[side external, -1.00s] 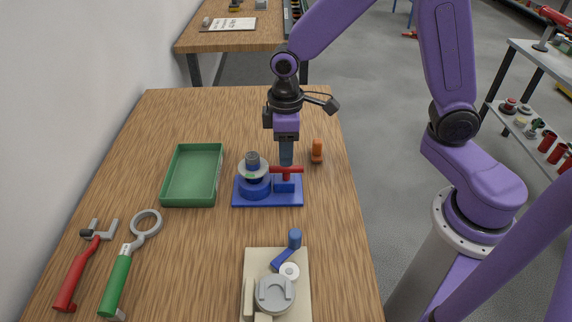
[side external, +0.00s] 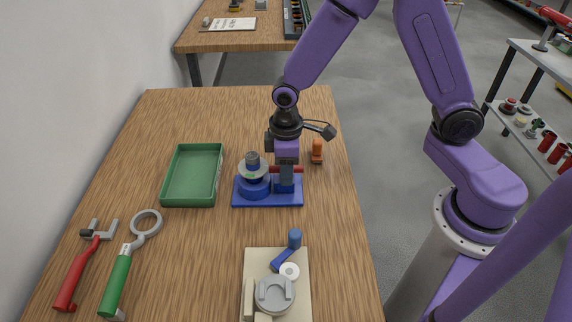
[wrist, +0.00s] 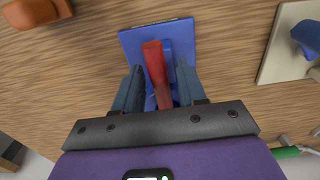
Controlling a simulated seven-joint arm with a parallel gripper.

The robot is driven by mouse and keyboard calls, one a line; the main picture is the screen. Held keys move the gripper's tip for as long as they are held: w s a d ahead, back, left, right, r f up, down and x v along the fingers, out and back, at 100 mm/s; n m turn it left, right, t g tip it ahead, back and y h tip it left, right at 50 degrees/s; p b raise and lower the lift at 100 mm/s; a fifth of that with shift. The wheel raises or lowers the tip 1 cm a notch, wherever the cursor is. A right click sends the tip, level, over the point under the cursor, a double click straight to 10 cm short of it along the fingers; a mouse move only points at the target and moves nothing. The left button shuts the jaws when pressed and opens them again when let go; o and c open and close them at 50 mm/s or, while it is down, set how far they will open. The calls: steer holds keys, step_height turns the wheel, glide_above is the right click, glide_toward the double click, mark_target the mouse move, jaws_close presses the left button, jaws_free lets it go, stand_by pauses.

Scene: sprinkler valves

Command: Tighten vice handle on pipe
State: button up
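The red vice handle (wrist: 155,62) lies between the two fingers of my gripper (wrist: 158,88) in the wrist view, with a gap on each side. The fingers are open, one on either side of it. In the side view my gripper (side external: 286,184) is low over the right part of the blue vice (side external: 268,201) and covers part of the handle; its red right end (side external: 298,170) shows. A round part with a pale collar and a dark top (side external: 252,164), perhaps the pipe, stands upright in the left part of the vice.
A green tray (side external: 165,189) lies left of the vice. An orange part (side external: 317,152) stands close right of my gripper. A beige fixture (side external: 304,300) is at the front. A red tool (side external: 75,277) and a green-handled tool (side external: 117,282) lie front left.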

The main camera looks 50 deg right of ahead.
jaws_close()
steer(key=shift+m, duration=1.7)
steer(key=shift+m, duration=1.8)
steer(key=m, duration=0.2)
steer(key=shift+m, duration=0.7)
